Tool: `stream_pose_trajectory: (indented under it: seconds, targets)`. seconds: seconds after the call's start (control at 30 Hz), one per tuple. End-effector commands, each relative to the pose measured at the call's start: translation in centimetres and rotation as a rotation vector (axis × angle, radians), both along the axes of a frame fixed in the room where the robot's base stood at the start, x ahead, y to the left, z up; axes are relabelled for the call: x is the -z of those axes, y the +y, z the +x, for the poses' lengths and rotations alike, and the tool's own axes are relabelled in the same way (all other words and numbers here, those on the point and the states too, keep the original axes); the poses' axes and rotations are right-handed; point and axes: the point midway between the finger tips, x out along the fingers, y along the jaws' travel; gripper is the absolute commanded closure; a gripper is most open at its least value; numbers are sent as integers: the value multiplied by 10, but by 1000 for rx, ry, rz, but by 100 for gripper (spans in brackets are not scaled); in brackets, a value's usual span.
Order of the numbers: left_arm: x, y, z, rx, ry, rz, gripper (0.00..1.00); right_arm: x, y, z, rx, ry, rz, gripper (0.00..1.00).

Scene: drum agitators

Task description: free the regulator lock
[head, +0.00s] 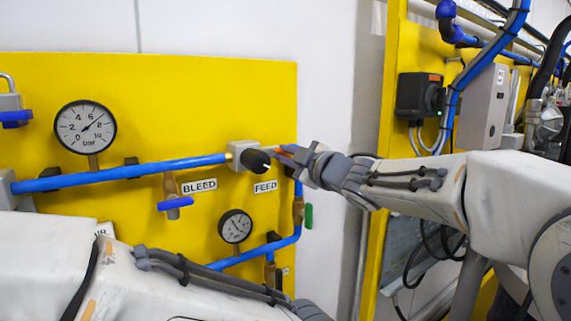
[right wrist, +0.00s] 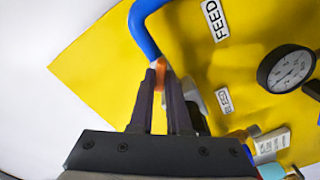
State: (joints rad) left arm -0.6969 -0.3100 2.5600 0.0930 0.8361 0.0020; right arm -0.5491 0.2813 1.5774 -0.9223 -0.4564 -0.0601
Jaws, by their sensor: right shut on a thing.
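The regulator is a grey block (head: 240,153) with a black knob (head: 257,161), fitted on the blue pipe above the FEED label. My right gripper (head: 286,155) reaches in from the right, with its fingertips just right of the knob. In the right wrist view the fingers (right wrist: 162,72) are shut on a small orange piece (right wrist: 160,70), which seems to be the regulator lock. It shows only as an orange sliver in the head view. I cannot tell how it sits on the knob. My left arm lies across the lower left; its gripper is out of the picture.
The yellow panel (head: 150,80) carries a large bar gauge (head: 85,127), a small gauge (head: 235,226), a BLEED label (head: 199,187) with a blue-handled valve (head: 175,203), and a FEED label (head: 265,187). A green handle (head: 309,216) stands at the panel's right edge.

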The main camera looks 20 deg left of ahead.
Motion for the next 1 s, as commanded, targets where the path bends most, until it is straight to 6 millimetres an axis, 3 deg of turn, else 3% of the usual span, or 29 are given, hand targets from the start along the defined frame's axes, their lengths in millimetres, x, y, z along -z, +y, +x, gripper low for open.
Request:
stream_pose_trajectory:
  seconds: [0.5,1.0]
  targets:
    - [30,0,0,2,0,0,54,4,1,-1,-1,-357,-278,100]
    - [38,0,0,2,0,0,54,3,1,-1,-1,-510,-399,100]
